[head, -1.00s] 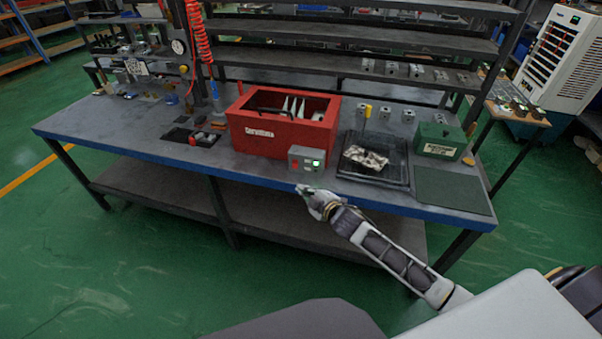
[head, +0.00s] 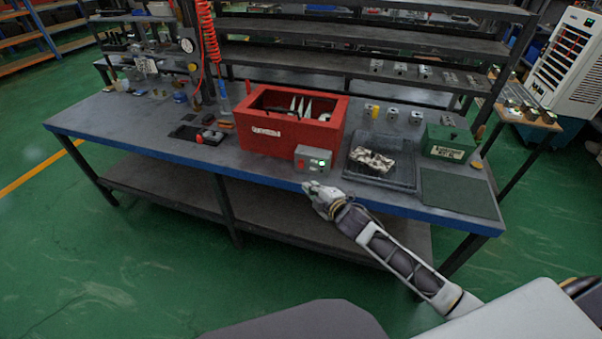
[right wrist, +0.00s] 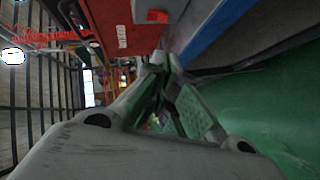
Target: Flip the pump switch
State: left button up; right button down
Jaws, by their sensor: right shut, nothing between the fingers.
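The pump switch is likely the small grey control box (head: 313,160) with a red part and a lit green part, at the bench's front edge before the red tank (head: 290,137). My right gripper (head: 308,187) is shut and empty, just in front of the bench's blue edge and below the box in the head view. A gap shows between them. In the right wrist view the shut fingers (right wrist: 164,72) point towards the bench, with the box (right wrist: 152,12) near the top. The switch's setting is too small to tell. My left gripper is not in view.
The workbench (head: 180,150) has a blue front edge. A black tray (head: 384,182) with a pale part lies right of the box. A green box (head: 446,143) and dark mat (head: 458,193) are farther right. A red coiled hose (head: 209,40) hangs at the back left.

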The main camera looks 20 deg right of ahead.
jog(key=shift+w, duration=0.15)
send_near(301, 164)
jog(key=shift+w+a+f, duration=0.5)
jog(key=shift+w+a, duration=0.1)
jog(key=shift+w, duration=0.25)
jog(key=shift+w+a+f, duration=0.45)
jog(key=shift+w+a, duration=0.1)
jog(key=shift+w, duration=0.3)
jog(key=shift+w+a+f, duration=0.5)
jog(key=shift+w+a, duration=0.1)
jog(key=shift+w, duration=0.25)
